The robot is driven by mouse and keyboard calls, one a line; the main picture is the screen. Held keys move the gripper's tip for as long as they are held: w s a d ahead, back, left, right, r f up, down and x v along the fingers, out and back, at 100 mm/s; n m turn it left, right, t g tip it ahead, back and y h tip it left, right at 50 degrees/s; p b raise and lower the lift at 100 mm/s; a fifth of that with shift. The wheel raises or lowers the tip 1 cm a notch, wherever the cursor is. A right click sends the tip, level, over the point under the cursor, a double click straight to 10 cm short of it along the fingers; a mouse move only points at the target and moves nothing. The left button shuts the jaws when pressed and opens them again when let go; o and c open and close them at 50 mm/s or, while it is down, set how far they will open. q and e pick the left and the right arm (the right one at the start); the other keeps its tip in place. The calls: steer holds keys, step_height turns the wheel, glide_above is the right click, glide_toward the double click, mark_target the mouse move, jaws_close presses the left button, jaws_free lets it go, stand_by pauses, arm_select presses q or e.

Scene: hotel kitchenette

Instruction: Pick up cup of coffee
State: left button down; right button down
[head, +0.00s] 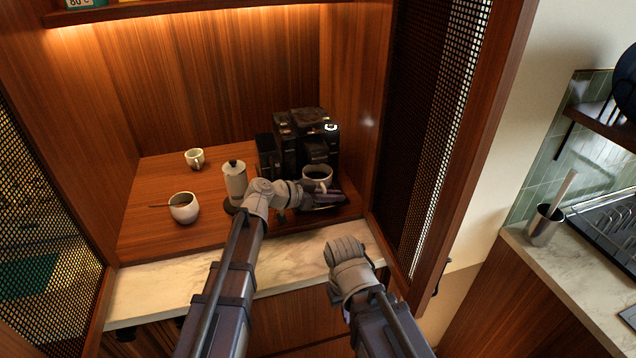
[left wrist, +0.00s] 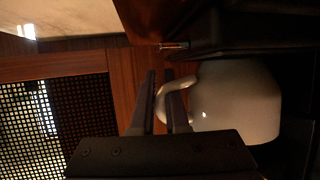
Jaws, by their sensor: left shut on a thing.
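The cup of coffee (head: 318,173) is white with dark liquid inside and stands upright at the front of the black coffee machine (head: 305,140). In the left wrist view its white body (left wrist: 240,100) lies to the right of my fingers, under a dark part of the machine. My left gripper (head: 318,197) is at the cup's near side, and the left wrist view shows its two fingers (left wrist: 165,100) shut on the cup's handle (left wrist: 180,88). My right gripper (head: 345,250) is in front of the counter, away from the cup; its fingers are hidden.
A white bowl with a spoon (head: 184,208) and a small white cup (head: 195,158) are further left on the wooden surface. A mesh door (head: 440,130) bounds the right side.

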arm_select(q)
steer(key=shift+r, duration=0.2)
arm_select(e)
steer(key=shift+a+r, duration=0.1)
steer(key=shift+r, duration=0.15)
stand_by(0.5)
